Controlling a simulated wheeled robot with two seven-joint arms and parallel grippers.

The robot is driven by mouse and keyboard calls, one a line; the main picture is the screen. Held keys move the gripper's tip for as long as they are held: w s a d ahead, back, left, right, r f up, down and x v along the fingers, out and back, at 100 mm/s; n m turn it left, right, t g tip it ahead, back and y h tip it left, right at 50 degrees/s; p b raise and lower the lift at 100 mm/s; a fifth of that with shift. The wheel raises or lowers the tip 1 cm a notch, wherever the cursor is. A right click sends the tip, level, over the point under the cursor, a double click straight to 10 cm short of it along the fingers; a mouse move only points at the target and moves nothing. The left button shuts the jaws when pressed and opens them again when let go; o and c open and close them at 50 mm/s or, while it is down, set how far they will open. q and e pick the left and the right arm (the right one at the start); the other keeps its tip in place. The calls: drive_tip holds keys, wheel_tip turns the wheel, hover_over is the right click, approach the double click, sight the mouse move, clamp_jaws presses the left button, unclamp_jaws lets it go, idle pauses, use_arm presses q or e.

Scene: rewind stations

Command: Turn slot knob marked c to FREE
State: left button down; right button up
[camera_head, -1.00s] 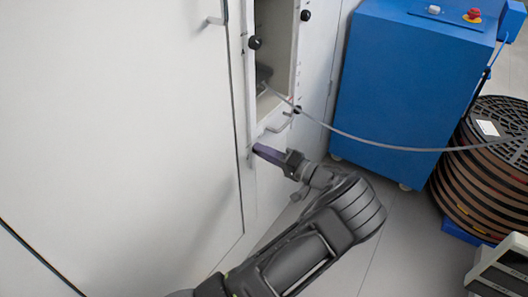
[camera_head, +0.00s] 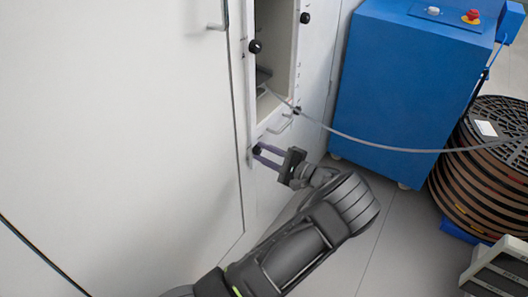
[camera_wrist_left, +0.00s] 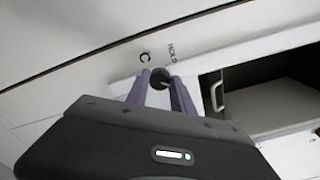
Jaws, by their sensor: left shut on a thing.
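The slot knob marked C is a small black round knob (camera_head: 257,150) low on the cabinet's white frame. In the left wrist view the knob (camera_wrist_left: 160,76) sits beside a printed letter C and the word HOLD. My left gripper (camera_head: 260,154) has its two purple fingers on either side of the knob, shut on it. The fingers (camera_wrist_left: 162,84) reach the knob in the wrist view too and cover part of it. The knob's pointer direction cannot be made out. My right gripper is not in view.
Two other black knobs (camera_head: 255,46) (camera_head: 305,17) sit higher on the frame around an open slot. A grey cable (camera_head: 375,146) runs from the slot to a stack of reels (camera_head: 484,170). A blue cabinet (camera_head: 405,90) stands right of my arm.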

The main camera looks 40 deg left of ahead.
use_arm(q)
drive_tip(key=shift+m, duration=0.8)
drive_tip(key=c, duration=1.1)
unclamp_jaws()
drive_tip(key=d, duration=0.8)
drive_tip(key=shift+w+a, duration=0.1)
